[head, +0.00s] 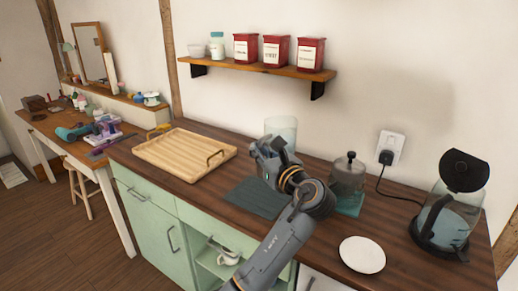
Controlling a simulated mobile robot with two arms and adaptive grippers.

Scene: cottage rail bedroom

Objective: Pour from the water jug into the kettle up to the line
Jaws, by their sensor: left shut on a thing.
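The water jug (282,127) is a clear, bluish glass vessel near the back of the counter, mostly hidden behind my left gripper. My left gripper (268,153) is shut on the jug, which looks upright. I cannot tell whether its base touches the counter. The kettle (450,218) stands at the right end of the counter, apart from the gripper. It is clear glass with a black base and handle, and its round black lid stands open. Bluish content shows low in it. Its fill line is too small to make out. My right gripper is out of view.
A wooden tray (166,161) lies left on the counter (315,238). A teal mat (254,198) lies beside my arm. A lidded glass press (347,176) and a white plate (362,255) stand between jug and kettle. The kettle's cord runs to a wall socket (391,147).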

